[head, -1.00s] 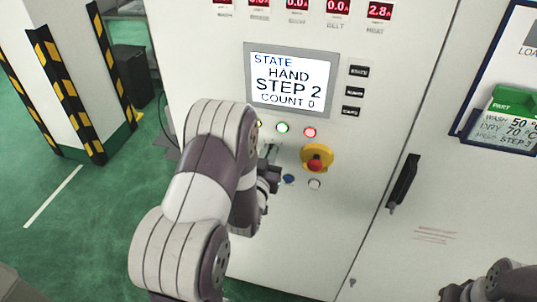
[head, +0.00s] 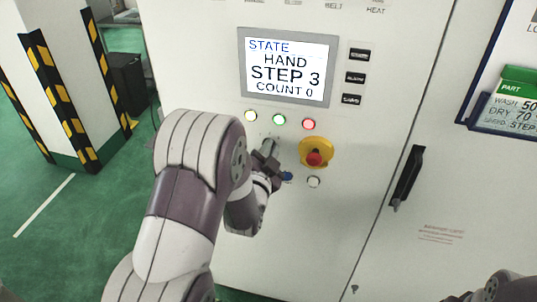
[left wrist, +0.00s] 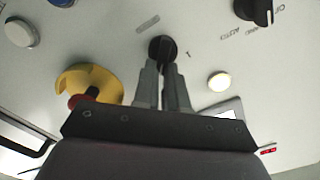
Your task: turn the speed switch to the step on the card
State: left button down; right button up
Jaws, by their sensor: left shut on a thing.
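The speed switch, a black round knob (left wrist: 162,47), shows in the left wrist view between my left fingertips (left wrist: 163,66). My left gripper is shut on it. In the head view my left gripper (head: 268,156) reaches the panel below the lamps, and it and the arm hide the knob. The screen (head: 287,68) reads STATE, HAND, STEP 3, COUNT 0. The card (head: 510,103) in the green-topped holder at the right reads WASH 50, DRY 70 and STEP; its step number is cut off by the picture edge. A dark part of my right arm shows at the bottom right corner.
A red emergency stop on a yellow base (head: 315,157) sits close right of my left gripper. A blue button (head: 287,176) and white button (head: 313,182) lie below. Another black selector knob (left wrist: 256,10) is nearby. A black door handle (head: 407,177) stands further right.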

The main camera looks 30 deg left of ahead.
pick_arm(q)
jog(key=shift+f+m, duration=0.15)
jog(key=shift+m, duration=0.25)
jog(key=c, duration=1.2)
grip_release()
jog(key=shift+d, duration=0.1)
jog(key=b+v, duration=0.1)
jog(key=v, duration=1.1)
jog(key=shift+s+b, duration=0.3)
jog(key=shift+s, duration=0.05)
